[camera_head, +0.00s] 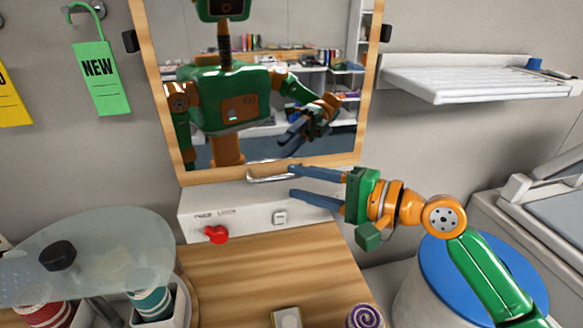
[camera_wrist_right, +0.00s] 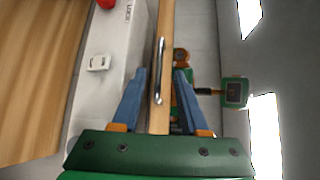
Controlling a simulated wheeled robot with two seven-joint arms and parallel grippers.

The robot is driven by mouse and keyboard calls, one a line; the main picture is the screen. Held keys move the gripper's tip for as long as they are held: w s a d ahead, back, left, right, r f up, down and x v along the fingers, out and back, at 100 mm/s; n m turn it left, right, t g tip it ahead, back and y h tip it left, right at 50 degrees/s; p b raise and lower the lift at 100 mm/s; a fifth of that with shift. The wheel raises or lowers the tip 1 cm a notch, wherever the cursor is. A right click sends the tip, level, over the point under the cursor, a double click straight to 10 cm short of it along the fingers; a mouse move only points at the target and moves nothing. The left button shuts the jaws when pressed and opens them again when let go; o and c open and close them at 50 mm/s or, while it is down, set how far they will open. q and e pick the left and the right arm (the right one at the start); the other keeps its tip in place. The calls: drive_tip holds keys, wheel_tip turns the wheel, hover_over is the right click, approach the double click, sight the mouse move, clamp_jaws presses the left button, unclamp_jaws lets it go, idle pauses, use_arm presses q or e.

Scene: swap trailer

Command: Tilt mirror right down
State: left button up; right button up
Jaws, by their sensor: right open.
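The mirror (camera_head: 200,60) hangs on the wall in a wooden frame, and its glass reflects my body and arm. A metal handle (camera_head: 268,177) sits on the frame's lower edge. My right gripper (camera_head: 293,181) is open at the right end of this handle, its fingers pointing left. In the right wrist view the wooden frame edge (camera_wrist_right: 154,120) and the handle (camera_wrist_right: 160,70) lie between the two blue fingers (camera_wrist_right: 160,74), with gaps visible. I cannot tell whether either finger touches. My left gripper shows in neither view.
Below the mirror is a white box with a red knob (camera_head: 216,234) and a small switch (camera_head: 280,217). A wooden counter (camera_head: 270,270) lies beneath. A glass-topped stand (camera_head: 100,255) is at left, a blue-lidded bin (camera_head: 440,275) at right, and a white rack (camera_head: 470,80) upper right.

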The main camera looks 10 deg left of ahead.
sight(283, 179)
drive_tip(key=x, duration=0.3)
drive_tip(key=shift+a+f, duration=0.1)
drive_tip(key=shift+w+f, duration=0.15)
drive_tip(key=shift+w, duration=0.2)
drive_tip(key=shift+s, duration=0.3)
clamp_jaws()
idle(0.6)
